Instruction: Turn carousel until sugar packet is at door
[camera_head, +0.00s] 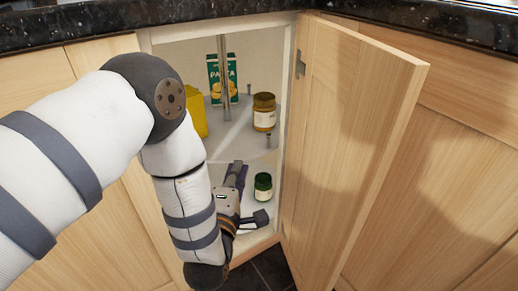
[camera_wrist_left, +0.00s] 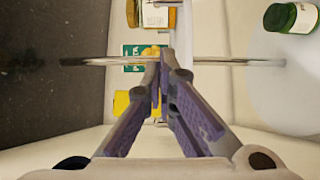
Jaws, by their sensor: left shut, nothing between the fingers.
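The carousel (camera_head: 240,142) is a pale round rack with a metal pole (camera_head: 224,75) inside the open corner cabinet. A yellow packet (camera_head: 199,115) stands at its left, partly hidden by my left arm; no lettering on it is readable, so I cannot tell whether it is the sugar packet. My left gripper (camera_head: 238,172) is shut and empty, reaching inside the cabinet at lower-tier height, left of a green-lidded jar (camera_head: 263,187). In the left wrist view its fingertips (camera_wrist_left: 166,58) meet near the pole; touching is unclear. My right gripper is not in view.
A green pasta box (camera_head: 222,80) and an amber jar (camera_head: 264,112) stand on the upper tier. Short upright pegs (camera_head: 268,141) show near the rim. The wooden door (camera_head: 350,140) stands open at right. The dark counter edge (camera_head: 260,15) runs above.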

